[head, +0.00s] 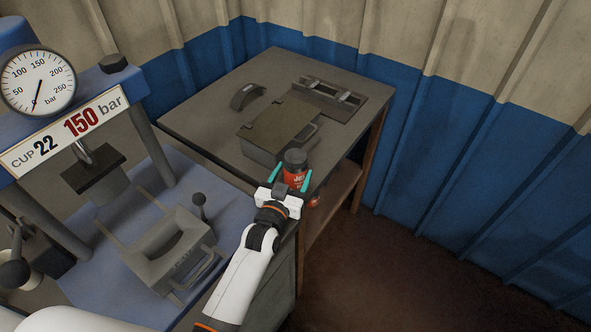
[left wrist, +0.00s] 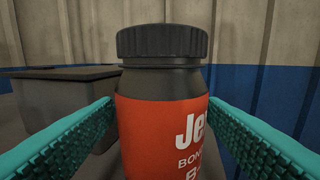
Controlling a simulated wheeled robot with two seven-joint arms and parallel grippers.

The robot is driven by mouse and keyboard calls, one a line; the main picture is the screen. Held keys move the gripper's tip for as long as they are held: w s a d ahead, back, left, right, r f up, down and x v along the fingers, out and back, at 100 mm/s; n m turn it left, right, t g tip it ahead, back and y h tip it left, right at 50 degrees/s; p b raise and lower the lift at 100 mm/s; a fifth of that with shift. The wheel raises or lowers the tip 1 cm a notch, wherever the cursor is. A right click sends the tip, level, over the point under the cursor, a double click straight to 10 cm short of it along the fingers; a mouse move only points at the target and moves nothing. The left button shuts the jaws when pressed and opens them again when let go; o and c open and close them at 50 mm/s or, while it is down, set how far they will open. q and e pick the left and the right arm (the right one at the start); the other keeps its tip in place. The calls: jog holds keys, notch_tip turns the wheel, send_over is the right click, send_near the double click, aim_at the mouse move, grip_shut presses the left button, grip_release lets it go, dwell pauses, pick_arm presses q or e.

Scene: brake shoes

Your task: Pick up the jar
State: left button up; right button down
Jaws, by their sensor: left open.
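The jar (head: 294,172) has a dark body, a black ribbed lid and a red-orange label with white letters. It stands upright near the right front edge of the grey table. In the left wrist view the jar (left wrist: 163,100) fills the middle, with its base out of frame. My left gripper (head: 290,180) is open, with its teal ribbed fingers on either side of the jar. In the left wrist view, the left finger shows a small gap to the jar; the right finger tip is close to the label. My right gripper is not in view.
A grey lidded box (head: 278,128) stands just behind the jar. A curved brake shoe (head: 247,96) and a flat fixture (head: 329,98) lie farther back on the table (head: 205,97). A blue press with a gauge (head: 37,82) stands at left. Corrugated wall is behind.

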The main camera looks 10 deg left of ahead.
pick_arm(q)
jog(key=w, duration=0.4)
jog(key=shift+w+d+r+p, duration=0.1)
jog(key=shift+w+d+p, duration=0.1)
jog(key=shift+d+p, duration=0.15)
jog(key=shift+r, duration=0.1)
jog(key=c, duration=1)
